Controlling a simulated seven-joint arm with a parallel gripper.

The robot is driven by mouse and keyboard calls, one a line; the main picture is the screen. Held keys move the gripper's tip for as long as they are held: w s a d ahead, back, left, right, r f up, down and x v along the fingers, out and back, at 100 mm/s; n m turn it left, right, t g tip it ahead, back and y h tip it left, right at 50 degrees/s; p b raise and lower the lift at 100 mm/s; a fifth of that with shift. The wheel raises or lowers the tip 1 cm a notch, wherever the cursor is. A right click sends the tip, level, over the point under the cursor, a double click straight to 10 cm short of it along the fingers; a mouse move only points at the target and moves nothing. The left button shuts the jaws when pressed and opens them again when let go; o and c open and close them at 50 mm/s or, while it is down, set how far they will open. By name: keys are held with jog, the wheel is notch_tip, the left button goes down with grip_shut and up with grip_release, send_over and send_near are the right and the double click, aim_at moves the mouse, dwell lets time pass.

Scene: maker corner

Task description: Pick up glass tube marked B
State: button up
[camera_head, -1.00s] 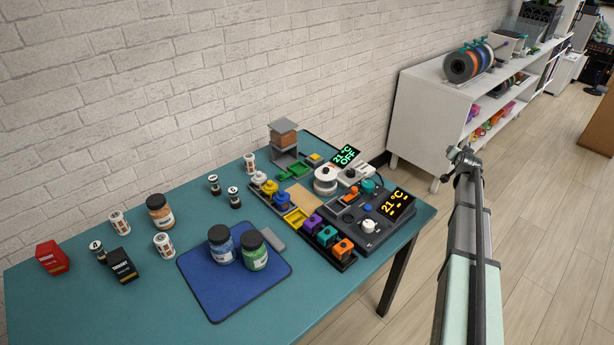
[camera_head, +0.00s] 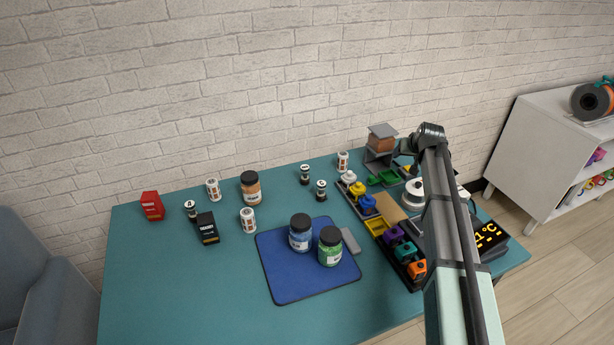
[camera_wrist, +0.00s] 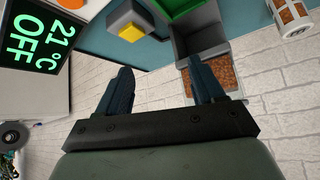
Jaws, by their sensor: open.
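Several small dark-capped glass tubes stand upright on the teal table. One (camera_head: 191,210) at the left seems to be marked A. Two others stand near the middle, one farther back (camera_head: 305,175) and one nearer (camera_head: 321,190). Their letters are too small to read, so I cannot tell which is B. My gripper (camera_wrist: 160,78) is open and empty in the wrist view. It is at the back right in the head view, well right of the tubes, its fingers mostly hidden by my arm. No dark-capped tube shows in the wrist view.
A blue mat (camera_head: 285,279) holds a blue jar (camera_head: 300,234) and a green jar (camera_head: 330,248). White labelled containers (camera_head: 249,220), an orange jar (camera_head: 251,188), a red box (camera_head: 152,206) and a black box (camera_head: 207,229) stand left. A grey stand (camera_wrist: 190,47) is near my gripper.

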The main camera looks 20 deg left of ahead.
aim_at(304, 174)
jog(key=s+a+n+g, duration=0.1)
jog(key=s+a, duration=0.2)
jog(key=a, duration=0.2)
jog(key=s+a+r+n, duration=0.1)
jog(key=s+a, duration=0.2)
jog(key=a, duration=0.3)
jog(key=s+a+r+n+g, duration=0.1)
jog(key=s+a+n, duration=0.1)
jog(key=a, duration=0.4)
jog(key=shift+s+a+g+y, duration=0.2)
jog(key=shift+s+g+y, duration=0.1)
jog(key=shift+s, duration=0.1)
jog(key=s+a+r+n+g, duration=0.2)
jog(key=s+a+n, duration=0.1)
jog(key=s+a, duration=0.7)
jog(key=x, duration=0.6)
jog(key=w+x, duration=0.1)
jog(key=x, duration=0.2)
jog(key=shift+a+r, duration=0.1)
jog(key=shift+a, duration=0.2)
jog(key=shift+w+x, duration=0.15)
jog(key=shift+x, duration=1.2)
jog(key=shift+w+x, duration=0.1)
jog(key=shift+x, duration=1.25)
jog(key=shift+r, duration=0.15)
jog(key=c, duration=1.1)
